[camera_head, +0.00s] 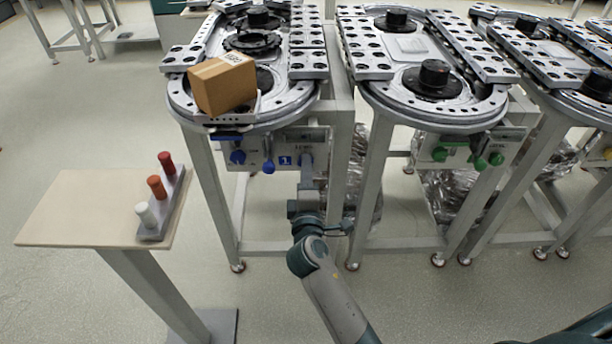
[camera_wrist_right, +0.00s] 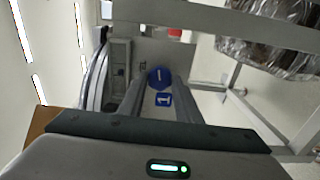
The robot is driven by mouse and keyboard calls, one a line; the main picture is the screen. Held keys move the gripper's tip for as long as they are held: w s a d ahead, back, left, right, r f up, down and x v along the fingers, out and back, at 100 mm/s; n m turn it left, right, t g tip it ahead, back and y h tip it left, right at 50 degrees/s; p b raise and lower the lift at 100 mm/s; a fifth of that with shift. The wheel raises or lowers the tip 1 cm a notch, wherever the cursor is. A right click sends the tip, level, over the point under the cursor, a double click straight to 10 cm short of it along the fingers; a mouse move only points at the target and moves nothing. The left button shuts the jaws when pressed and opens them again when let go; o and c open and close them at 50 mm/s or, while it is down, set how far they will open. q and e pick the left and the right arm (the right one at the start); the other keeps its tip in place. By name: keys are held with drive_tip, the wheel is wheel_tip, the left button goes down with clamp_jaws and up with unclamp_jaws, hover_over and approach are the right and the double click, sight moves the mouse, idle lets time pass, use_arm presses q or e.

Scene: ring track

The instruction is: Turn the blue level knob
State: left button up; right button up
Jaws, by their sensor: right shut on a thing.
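The control panel (camera_head: 284,150) sits on the front of the left ring track. It carries a blue plate marked 1 (camera_head: 285,161) and blue knobs on its left part, one round (camera_head: 237,157) and one lower (camera_head: 268,167). My right gripper (camera_head: 306,163) is at the panel's right part, below small lettering, and covers the knob there in the head view. In the right wrist view the blue level knob (camera_wrist_right: 160,77), with a pale line on its face, is between the fingertips, and the fingers are shut on it. My left gripper is not in view.
A cardboard box (camera_head: 222,82) rests on the front of the left track (camera_head: 290,107). A middle track (camera_head: 435,122) has green knobs (camera_head: 440,154). A pale side table (camera_head: 85,210) holds a rack with red, orange and white pegs. Open floor lies in front.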

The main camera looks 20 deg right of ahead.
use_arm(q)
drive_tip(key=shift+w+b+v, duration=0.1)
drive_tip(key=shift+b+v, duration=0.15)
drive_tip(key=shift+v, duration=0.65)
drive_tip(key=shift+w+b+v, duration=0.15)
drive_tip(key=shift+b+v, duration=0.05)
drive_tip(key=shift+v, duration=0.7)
use_arm(e)
drive_tip(key=shift+f+m, duration=0.1)
drive_tip(key=shift+m, duration=1.1)
drive_tip(key=o, duration=1.1)
drive_tip(key=shift+c, duration=0.2)
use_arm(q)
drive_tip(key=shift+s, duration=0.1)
use_arm(e)
drive_tip(key=shift+s, duration=0.1)
